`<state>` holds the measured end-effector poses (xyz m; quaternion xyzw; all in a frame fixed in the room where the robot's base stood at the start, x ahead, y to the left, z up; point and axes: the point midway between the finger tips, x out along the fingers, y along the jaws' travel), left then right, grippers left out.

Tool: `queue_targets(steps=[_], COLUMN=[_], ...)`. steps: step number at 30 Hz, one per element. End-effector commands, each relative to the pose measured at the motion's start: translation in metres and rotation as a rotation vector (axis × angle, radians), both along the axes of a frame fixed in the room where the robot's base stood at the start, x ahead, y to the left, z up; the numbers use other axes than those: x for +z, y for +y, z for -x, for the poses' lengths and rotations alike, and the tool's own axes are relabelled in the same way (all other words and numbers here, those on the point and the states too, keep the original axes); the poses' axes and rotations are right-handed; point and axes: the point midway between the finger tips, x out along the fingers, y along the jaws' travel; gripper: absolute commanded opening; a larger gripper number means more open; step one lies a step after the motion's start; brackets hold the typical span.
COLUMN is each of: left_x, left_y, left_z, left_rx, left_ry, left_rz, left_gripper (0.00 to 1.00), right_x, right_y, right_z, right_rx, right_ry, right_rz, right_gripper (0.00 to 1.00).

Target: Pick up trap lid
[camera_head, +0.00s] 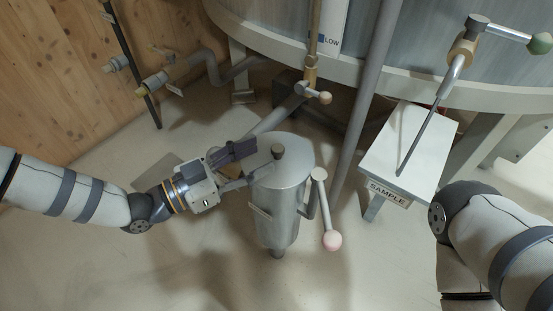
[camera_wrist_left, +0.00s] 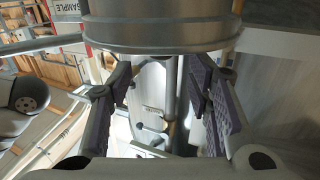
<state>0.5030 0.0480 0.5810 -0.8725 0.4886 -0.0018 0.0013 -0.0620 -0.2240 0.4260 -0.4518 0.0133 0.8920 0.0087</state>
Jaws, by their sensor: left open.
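The trap is an upright grey metal cylinder (camera_head: 277,215) in the middle of the head view. My left gripper (camera_head: 243,167) is open and empty, at the left side of the trap's top, about level with the lid. In the left wrist view, its two padded fingers (camera_wrist_left: 160,100) stand apart, and a round metal body (camera_wrist_left: 160,35), probably the trap's top, crosses the upper edge. Whether a finger touches it I cannot tell. My right arm shows at the right; its gripper is out of frame.
A lever with a pink ball (camera_head: 332,240) hangs on the trap's right side. A white sample table (camera_head: 405,150) stands to the right. The large round vessel (camera_head: 440,80), pipes and a valve handle (camera_head: 315,93) lie behind. The floor in front is clear.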

Motion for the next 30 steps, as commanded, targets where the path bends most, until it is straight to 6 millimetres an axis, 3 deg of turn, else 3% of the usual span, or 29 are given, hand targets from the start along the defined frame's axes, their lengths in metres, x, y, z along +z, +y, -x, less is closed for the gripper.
queue_targets(steps=[10, 17, 24, 30], left_x=[-0.004, -0.003, -0.003, -0.003], left_y=[-0.047, -0.050, -0.050, -0.050], left_z=[-0.029, -0.032, -0.032, -0.032], left_rx=[-0.001, 0.000, 0.000, 0.000], left_ry=[0.004, 0.004, 0.005, 0.004], left_rz=[0.000, 0.000, 0.000, 0.000], left_gripper=[0.46, 0.46, 0.00, 0.00], right_x=[-0.008, -0.008, -0.007, -0.007], right_y=[0.000, 0.000, 0.000, 0.000], right_z=[0.002, 0.002, 0.002, 0.002], right_rx=[0.000, 0.001, 0.001, 0.001], right_ry=[0.010, 0.010, 0.010, 0.010], right_rz=[0.000, -0.001, -0.001, -0.001], right_gripper=[0.40, 0.40, 0.40, 0.40])
